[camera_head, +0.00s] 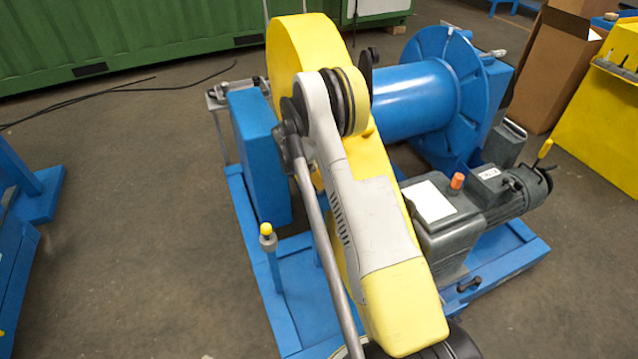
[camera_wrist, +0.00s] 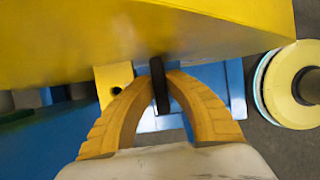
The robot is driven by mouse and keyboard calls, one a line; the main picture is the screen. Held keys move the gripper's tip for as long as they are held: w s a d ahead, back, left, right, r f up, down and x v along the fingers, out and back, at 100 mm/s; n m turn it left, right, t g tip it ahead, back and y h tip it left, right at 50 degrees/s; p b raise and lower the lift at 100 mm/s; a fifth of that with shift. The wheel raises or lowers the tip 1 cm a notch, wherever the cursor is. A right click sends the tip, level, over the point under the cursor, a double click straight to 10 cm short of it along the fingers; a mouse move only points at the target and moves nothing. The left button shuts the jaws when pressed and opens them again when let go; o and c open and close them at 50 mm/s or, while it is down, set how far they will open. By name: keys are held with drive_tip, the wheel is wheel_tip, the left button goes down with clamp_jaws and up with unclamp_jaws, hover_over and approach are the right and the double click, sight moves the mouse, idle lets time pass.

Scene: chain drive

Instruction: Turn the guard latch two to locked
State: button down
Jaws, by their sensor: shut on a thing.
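A black latch handle (camera_wrist: 159,84) stands between the fingers of my gripper (camera_wrist: 161,80) in the wrist view. The two curved yellow fingers close on it from the left and right. It points along the fingers, just below the edge of the yellow guard (camera_wrist: 150,40). The latch's pivot and any lock marking are hidden. In the head view the yellow guard (camera_head: 290,42) rises behind my arm, which covers most of it. My gripper and the held latch cannot be made out there.
A blue drum (camera_head: 410,98) with a large flange stands behind, right of the guard. A grey gearbox and motor (camera_head: 450,225) sit on the blue frame (camera_head: 240,210). A yellow-topped post (camera_head: 267,240) stands at left. Beside the latch is a yellow tab (camera_wrist: 113,82) with a hole.

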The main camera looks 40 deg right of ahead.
drive_tip(key=c, duration=1.4)
unclamp_jaws()
drive_tip(key=v, duration=1.2)
drive_tip(key=shift+a+f, duration=0.1)
